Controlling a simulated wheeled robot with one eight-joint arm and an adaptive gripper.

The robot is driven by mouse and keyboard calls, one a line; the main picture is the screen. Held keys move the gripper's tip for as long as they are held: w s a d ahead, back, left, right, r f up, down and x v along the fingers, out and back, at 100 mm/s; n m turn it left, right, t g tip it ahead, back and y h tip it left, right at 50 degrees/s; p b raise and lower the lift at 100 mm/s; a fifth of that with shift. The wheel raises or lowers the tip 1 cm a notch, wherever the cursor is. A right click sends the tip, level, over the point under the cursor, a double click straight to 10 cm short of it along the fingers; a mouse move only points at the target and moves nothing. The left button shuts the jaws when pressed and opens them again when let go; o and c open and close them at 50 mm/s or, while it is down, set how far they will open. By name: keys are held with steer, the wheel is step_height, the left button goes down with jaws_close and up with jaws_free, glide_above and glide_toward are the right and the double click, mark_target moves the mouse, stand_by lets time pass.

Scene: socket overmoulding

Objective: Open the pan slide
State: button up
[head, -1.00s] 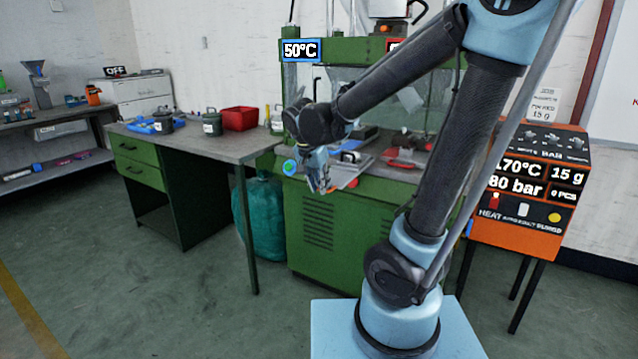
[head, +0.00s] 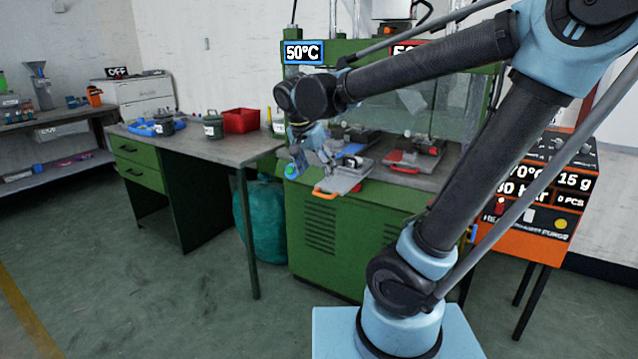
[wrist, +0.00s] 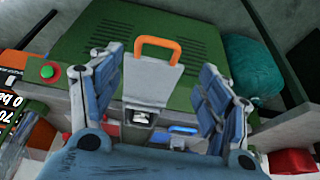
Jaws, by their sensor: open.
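The pan slide is a flat grey plate (head: 342,181) with an orange loop handle (head: 325,192) at its front end. It juts out over the front edge of the green press at the left station. In the wrist view the plate (wrist: 152,82) and its upright-looking orange handle (wrist: 158,48) lie between my fingers in the picture. My gripper (head: 310,160) is open and empty, above and left of the handle in the head view. Its spread fingers (wrist: 160,65) show on both sides of the plate, apart from the handle. Contact with the plate cannot be seen.
A second slide with a red handle (head: 403,169) lies right on the press bed. The green press (head: 330,235) has a round button (head: 291,171) at its front left. A workbench (head: 245,151) with a red bin (head: 240,119) stands left, a teal bag (head: 264,215) beneath.

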steer(key=v, duration=0.4)
steer(key=shift+s+d, duration=0.1)
steer(key=shift+s, duration=0.2)
steer(key=s+d+f+n+y, duration=0.1)
steer(key=s+d+f+n, duration=0.2)
steer(key=s+d+f, duration=0.3)
steer(key=s+d+f+n+g+y, duration=0.1)
steer(key=s+d+f+n, duration=0.2)
steer(key=s+d+f, duration=0.4)
steer(key=shift+s+d+f+n+g, duration=0.3)
steer(key=shift+d+f, duration=2.45)
steer(key=shift+d, duration=0.6)
steer(key=shift+w+f, duration=0.2)
steer(key=shift+w, duration=0.25)
